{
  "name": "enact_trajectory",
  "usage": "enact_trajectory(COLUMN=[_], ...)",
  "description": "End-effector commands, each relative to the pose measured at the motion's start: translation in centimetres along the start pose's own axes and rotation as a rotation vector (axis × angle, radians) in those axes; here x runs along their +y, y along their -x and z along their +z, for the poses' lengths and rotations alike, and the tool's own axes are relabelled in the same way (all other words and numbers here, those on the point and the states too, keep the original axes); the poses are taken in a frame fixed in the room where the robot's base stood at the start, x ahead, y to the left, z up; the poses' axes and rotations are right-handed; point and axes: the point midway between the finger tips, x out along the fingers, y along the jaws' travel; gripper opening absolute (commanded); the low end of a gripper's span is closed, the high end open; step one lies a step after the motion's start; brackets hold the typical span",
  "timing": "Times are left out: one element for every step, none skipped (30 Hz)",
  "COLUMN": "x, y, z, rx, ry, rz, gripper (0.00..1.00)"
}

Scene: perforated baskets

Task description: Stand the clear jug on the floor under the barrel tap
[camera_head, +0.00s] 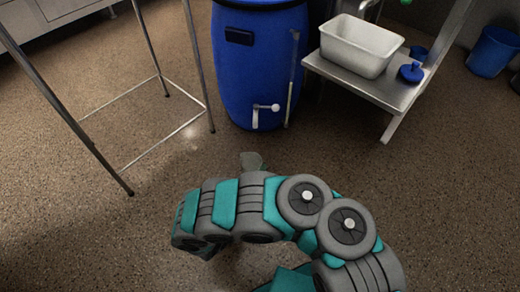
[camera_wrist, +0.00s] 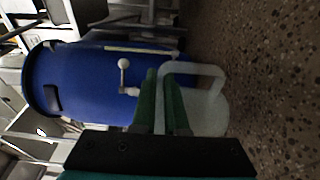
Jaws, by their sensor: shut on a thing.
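The blue barrel (camera_head: 232,80) stands on the floor, with a white tap (camera_head: 265,107) low on its front. The wrist view is turned sideways, with the floor at the right; the tap also shows there (camera_wrist: 130,91), beside the barrel's blue wall (camera_wrist: 85,85). My gripper (camera_wrist: 160,76) has green fingers shut on the clear jug (camera_wrist: 208,112), by what looks like its handle. The jug looks roughly upright, lower than the tap and nearer the camera. Whether its base touches the floor cannot be told. In the head view my arm hides most of gripper and jug.
A metal frame stand (camera_head: 152,45) is at the left. A low metal bench (camera_head: 375,88) at the right holds a white basin (camera_head: 360,47) and a blue lid (camera_head: 411,72). A blue bucket (camera_head: 492,52) stands far right. The brown floor (camera_head: 170,165) before the barrel is clear.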

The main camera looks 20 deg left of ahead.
Motion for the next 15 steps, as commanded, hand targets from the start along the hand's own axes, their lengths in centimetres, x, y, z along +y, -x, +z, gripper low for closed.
enact_trajectory(x=[-0.3, -0.4, -0.5, -0.6, -0.7, -0.7, -0.8, -0.9, -0.9, -1.0, -1.1, -1.2, -1.2, -1.3, -1.3], y=[-0.9, -1.4, -2.3, -2.9, -3.6, -4.5, -5.0, -5.7, -6.5, -7.1, -7.7, -8.5, -9.2, -9.7, -10.4], z=[-0.3, -0.5, -0.9, -1.2, -1.6, -1.9, -2.3, -2.6, -3.0, -3.3, -3.6, -4.0, -4.3, -4.7, -5.0], rx=[-0.006, -0.007, -0.007, -0.008, -0.007, -0.009, -0.007, -0.008, -0.008, -0.008, -0.009, -0.008, -0.008, -0.007, -0.007], ry=[-0.002, -0.002, -0.002, -0.002, -0.002, -0.003, -0.004, -0.004, -0.003, -0.002, -0.003, -0.002, -0.001, -0.001, -0.002], rz=[0.0, 0.0, 0.0, 0.0, 0.0, 0.0, -0.001, -0.001, 0.0, -0.001, -0.001, -0.001, 0.0, -0.001, -0.001], gripper=[0.0, 0.0, 0.0, 0.0, 0.0, 0.0, 0.0, 0.0, 0.0, 0.0, 0.0, 0.0, 0.0, 0.0, 0.0])
